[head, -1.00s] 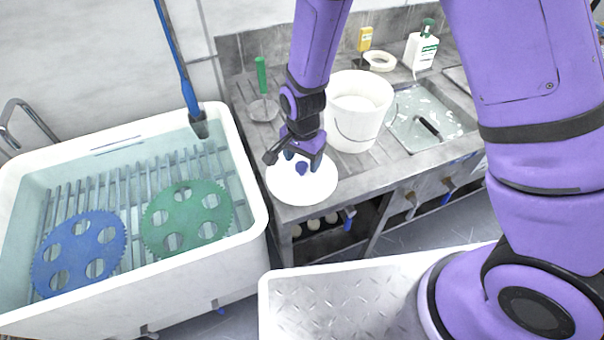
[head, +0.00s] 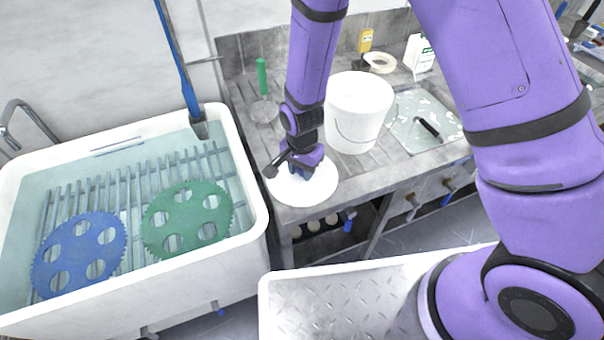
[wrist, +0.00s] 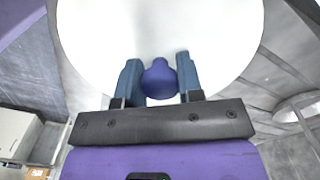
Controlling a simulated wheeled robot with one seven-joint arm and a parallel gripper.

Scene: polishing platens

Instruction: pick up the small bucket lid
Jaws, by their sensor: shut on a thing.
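The small bucket lid (head: 318,189) is a white round disc at the front left corner of the grey bench in the head view. It fills the upper middle of the wrist view (wrist: 215,30) and has a blue-purple knob (wrist: 159,79) at its centre. My gripper (wrist: 160,80) is shut on the knob, one blue finger on each side. In the head view my gripper (head: 303,172) is over the lid and hides the knob. I cannot tell whether the lid still touches the bench.
A white bucket (head: 352,115) stands just behind the lid. A green-handled tool (head: 262,80) is at the back left. A wet plate with a black handle (head: 410,125) lies right. A white tub (head: 255,190) with a blue and a green toothed disc is left.

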